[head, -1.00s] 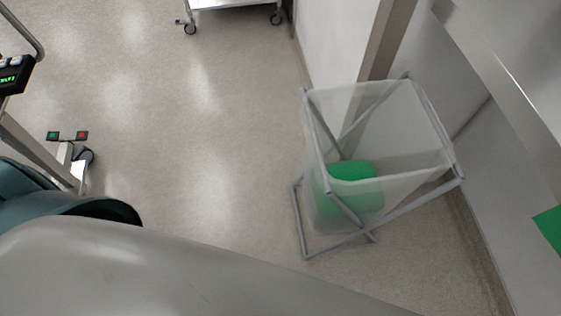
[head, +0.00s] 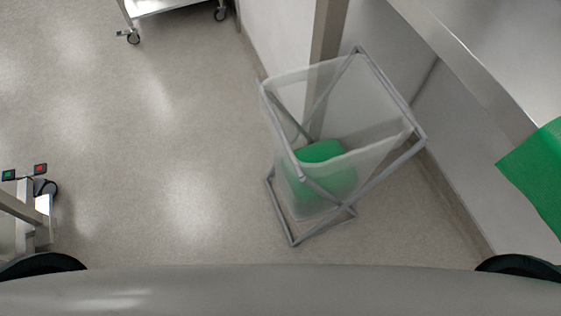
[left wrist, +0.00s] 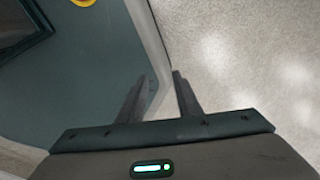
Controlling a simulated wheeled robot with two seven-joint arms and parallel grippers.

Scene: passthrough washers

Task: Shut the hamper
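The hamper (head: 297,166) is a grey metal X-frame with a translucent white bag, standing on the floor right of the middle in the head view. Its top is open, and something green (head: 322,170) shows in the lower part of the bag. My left gripper (left wrist: 162,85) shows only in the left wrist view. Its two dark fingers are apart with nothing between them, above the floor and beside a dark teal part of my body. It is away from the hamper, which that view does not show. My right gripper is not in view.
A wall and corner post (head: 328,30) stand behind the hamper. A metal counter (head: 465,75) with a green cloth (head: 540,170) is at the right. A wheeled cart (head: 160,8) is at the top left, and a wheeled stand (head: 30,215) at the left. The floor between is clear.

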